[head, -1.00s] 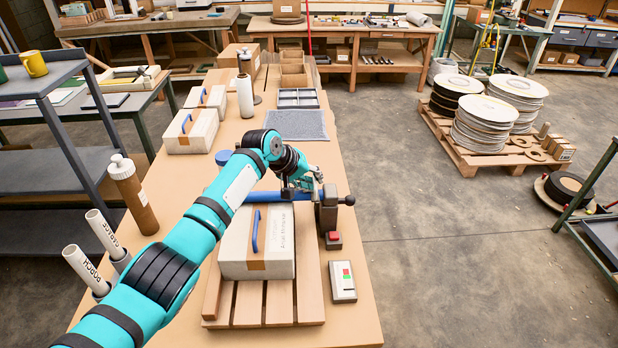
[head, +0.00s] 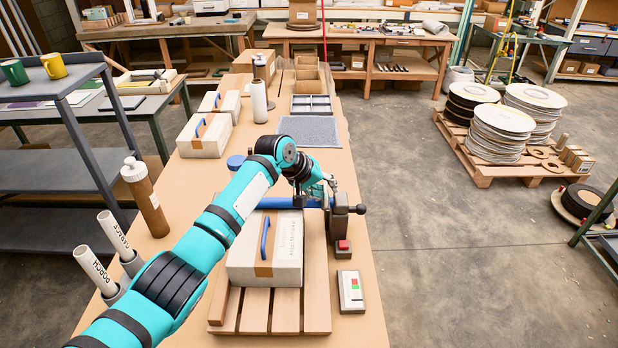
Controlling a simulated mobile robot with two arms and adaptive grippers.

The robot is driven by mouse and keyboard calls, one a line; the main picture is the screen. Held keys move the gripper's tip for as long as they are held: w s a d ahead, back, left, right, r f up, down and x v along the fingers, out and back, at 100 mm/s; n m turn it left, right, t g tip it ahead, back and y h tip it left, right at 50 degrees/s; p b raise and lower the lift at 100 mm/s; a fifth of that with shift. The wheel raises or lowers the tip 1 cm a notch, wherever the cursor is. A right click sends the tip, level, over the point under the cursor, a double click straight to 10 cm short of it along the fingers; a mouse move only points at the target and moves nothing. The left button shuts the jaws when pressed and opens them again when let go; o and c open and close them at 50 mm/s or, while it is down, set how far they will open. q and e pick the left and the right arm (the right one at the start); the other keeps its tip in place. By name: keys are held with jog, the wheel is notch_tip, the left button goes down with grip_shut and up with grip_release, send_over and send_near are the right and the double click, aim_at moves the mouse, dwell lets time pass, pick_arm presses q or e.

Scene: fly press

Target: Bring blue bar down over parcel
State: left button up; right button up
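The parcel (head: 285,262) is a pale box with a brown tape strip and a blue handle, sitting on a slatted wooden base (head: 257,318). The blue bar (head: 275,203) runs left to right at the parcel's far top edge; my arm partly covers it. Its right end meets a dark bracket (head: 340,222) with a black-knobbed lever. My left gripper (head: 321,194) is at the right part of the bar, close to the bracket. Its fingers are small and partly hidden, so I cannot tell whether they are closed on the bar. My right gripper is out of view.
A control box (head: 350,291) with green and red marks and a red button (head: 343,246) lie right of the parcel. A brown bottle (head: 145,196) and two labelled tubes (head: 105,255) stand left. More parcels (head: 205,135) and a grey mat (head: 310,131) lie farther back.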

pick_arm(q)
jog(key=v, duration=1)
jog(key=shift+a, duration=0.45)
jog(key=shift+a+r, duration=0.1)
jog(key=shift+r, duration=0.05)
jog(key=shift+s, duration=0.1)
